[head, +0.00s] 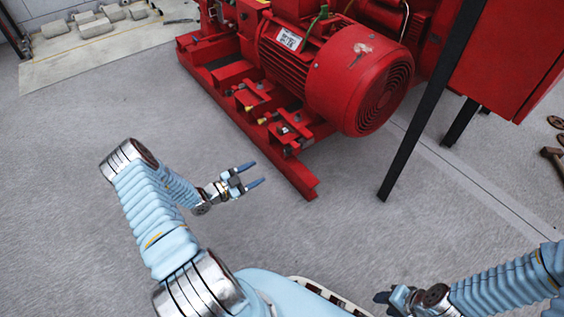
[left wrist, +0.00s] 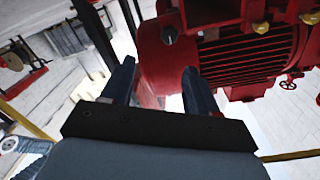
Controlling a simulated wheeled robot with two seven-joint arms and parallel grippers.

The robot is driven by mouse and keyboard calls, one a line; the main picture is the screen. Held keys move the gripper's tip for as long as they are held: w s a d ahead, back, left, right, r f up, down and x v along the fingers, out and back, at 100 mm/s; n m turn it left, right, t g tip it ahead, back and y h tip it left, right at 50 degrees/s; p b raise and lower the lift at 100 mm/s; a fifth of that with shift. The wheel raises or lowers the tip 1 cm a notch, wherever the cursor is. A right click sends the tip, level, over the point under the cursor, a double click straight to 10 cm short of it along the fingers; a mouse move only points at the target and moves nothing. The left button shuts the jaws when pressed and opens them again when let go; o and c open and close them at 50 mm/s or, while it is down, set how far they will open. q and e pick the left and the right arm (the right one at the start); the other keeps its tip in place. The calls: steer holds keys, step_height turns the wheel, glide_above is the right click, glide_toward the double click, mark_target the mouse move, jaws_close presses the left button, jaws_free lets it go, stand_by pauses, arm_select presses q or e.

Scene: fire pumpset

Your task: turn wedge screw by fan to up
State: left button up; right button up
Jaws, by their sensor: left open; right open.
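The red motor (head: 320,65) lies on a red base frame, its round fan cover (head: 375,95) at the right end. Small screws and brackets sit on the frame beside it; the one nearest the fan (head: 285,130) looks like the wedge screw, though its turn is too small to read. My left gripper (head: 258,174) is open and empty above the floor, to the left of the frame's front end and apart from it. In the left wrist view, the motor (left wrist: 250,55) shows beyond the open fingers (left wrist: 159,66). My right gripper (head: 386,300) is open at the bottom edge, partly cut off.
A red cabinet (head: 510,55) on black legs (head: 430,105) stands to the right of the motor. Rusty parts (head: 553,154) lie on the floor at far right. Pale blocks (head: 95,27) lie at upper left. The grey floor left of the frame is clear.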

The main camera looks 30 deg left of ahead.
mark_target(285, 153)
arm_select(q)
steer(key=shift+n+y, duration=0.4)
steer(key=shift+n, duration=0.1)
steer(key=x, duration=0.4)
steer(key=b+x, duration=0.1)
steer(key=x, duration=0.3)
steer(key=a+x, duration=0.1)
steer(key=x, duration=0.4)
steer(key=shift+w+r+b, duration=0.35)
steer(key=shift+r, duration=0.05)
steer(key=c, duration=1)
steer(key=shift+c, duration=0.2)
